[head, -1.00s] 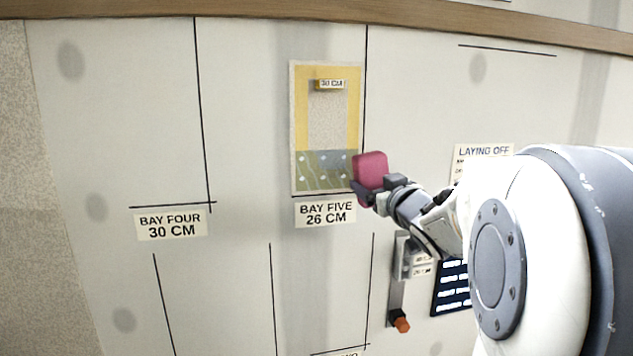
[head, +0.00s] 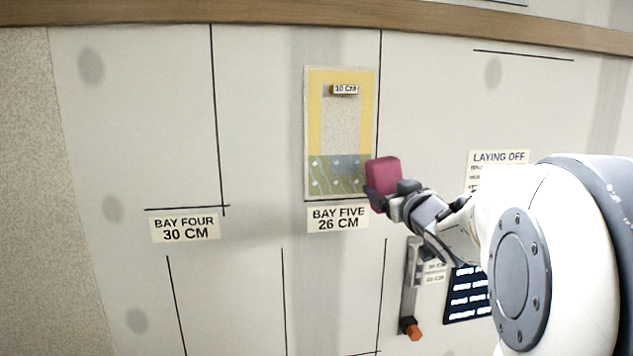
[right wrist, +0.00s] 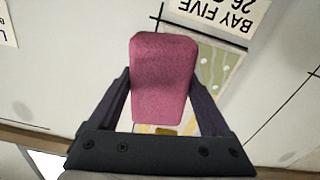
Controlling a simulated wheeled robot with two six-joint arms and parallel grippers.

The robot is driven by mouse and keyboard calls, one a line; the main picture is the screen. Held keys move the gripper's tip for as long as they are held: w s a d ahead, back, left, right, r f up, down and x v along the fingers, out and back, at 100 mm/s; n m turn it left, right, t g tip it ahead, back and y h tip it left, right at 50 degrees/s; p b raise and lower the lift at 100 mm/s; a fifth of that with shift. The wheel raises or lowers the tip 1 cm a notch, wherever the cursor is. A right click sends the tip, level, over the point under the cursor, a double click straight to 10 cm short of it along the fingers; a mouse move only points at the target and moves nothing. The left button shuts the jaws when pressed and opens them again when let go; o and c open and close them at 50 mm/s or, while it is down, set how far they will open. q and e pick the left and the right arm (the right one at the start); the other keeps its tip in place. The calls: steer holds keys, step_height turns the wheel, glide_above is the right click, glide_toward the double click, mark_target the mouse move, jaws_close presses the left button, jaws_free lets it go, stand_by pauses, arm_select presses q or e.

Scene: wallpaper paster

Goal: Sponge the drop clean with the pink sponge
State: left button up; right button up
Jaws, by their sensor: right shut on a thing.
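The drop (head: 313,110) hangs on the wall in bay five, a tall sheet with a yellow border, a speckled middle and a green patterned band with pale dots at the bottom. A greyish patch shows on that band's upper right. The drop also shows behind the sponge in the right wrist view (right wrist: 222,65). My right gripper (head: 378,193) is shut on the pink sponge (head: 384,171), at the drop's lower right edge. In the right wrist view the sponge (right wrist: 163,75) sits between both fingers. I cannot tell whether it touches the drop. My left gripper is not in view.
Below right hang a grey tool with an orange end (head: 411,328) and a dark panel (head: 468,295). A wooden rail (head: 250,20) runs above.

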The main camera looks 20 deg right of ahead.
mark_target(347, 176)
steer(key=shift+w+d+m+p, duration=0.25)
steer(key=shift+w+m, duration=0.3)
steer(key=shift+w, duration=0.6)
steer(key=shift+w+d+m+p, duration=0.25)
steer(key=shift+w+m, duration=0.3)
steer(key=shift+w, duration=0.55)
steer(key=shift+x, duration=1.3)
stand_by(0.5)
steer(key=shift+s, duration=0.1)
stand_by(0.9)
stand_by(0.5)
steer(key=shift+w+a, duration=0.2)
steer(key=shift+a, duration=0.65)
steer(key=shift+w+a, duration=0.25)
steer(key=shift+a, duration=0.65)
steer(key=shift+w+a, duration=0.2)
steer(key=shift+a, duration=0.75)
